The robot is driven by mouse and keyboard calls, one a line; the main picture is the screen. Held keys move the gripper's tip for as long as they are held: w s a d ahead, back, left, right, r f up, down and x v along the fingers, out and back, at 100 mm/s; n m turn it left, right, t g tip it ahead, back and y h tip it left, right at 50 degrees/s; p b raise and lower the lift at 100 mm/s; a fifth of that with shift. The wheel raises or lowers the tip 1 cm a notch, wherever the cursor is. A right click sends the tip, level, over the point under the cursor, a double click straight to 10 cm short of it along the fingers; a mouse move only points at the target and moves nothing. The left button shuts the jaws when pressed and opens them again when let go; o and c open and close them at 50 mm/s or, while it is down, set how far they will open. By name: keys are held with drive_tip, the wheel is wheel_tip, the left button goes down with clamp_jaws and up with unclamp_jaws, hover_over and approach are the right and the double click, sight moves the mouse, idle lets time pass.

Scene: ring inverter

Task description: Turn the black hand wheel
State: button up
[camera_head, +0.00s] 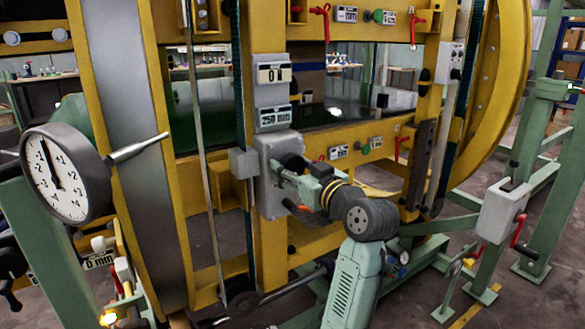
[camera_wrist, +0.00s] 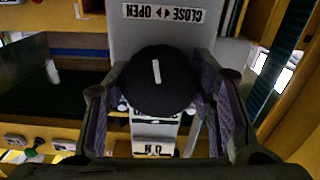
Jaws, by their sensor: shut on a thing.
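The black hand wheel (camera_wrist: 154,88) is round with a white mark on its face. It sits between the two fingers of my gripper (camera_wrist: 162,82) in the wrist view, and the gripper is shut on it. In the head view, the dark wheel (camera_head: 291,161) shows partly on a grey box (camera_head: 266,197) fixed to a yellow upright, with my gripper (camera_head: 287,177) at its front. The grey plate carries an upside-down OPEN/CLOSE label (camera_wrist: 164,13). The wheel's lower edge is partly hidden in the head view.
A display reading 0 (camera_head: 273,73) and a 250 mm label (camera_head: 274,117) are above the box. A dial gauge (camera_head: 60,175) stands at left. Yellow frame bars (camera_head: 165,100) and a large yellow ring (camera_head: 497,80) surround the place. Red levers (camera_head: 321,12) stick out nearby.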

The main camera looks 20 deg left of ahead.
drive_tip(key=shift+r+m, duration=0.1)
drive_tip(key=shift+m, duration=0.2)
drive_tip(key=m+p, duration=0.4)
drive_tip(key=m, duration=0.1)
drive_tip(key=shift+r, duration=0.15)
drive_tip(key=m+p, duration=0.4)
drive_tip(key=m, duration=0.1)
drive_tip(key=shift+m, duration=0.4)
drive_tip(key=o, duration=1.1)
drive_tip(key=shift+o, duration=0.2)
drive_tip(key=shift+f, duration=0.2)
drive_tip(key=v, duration=1.2)
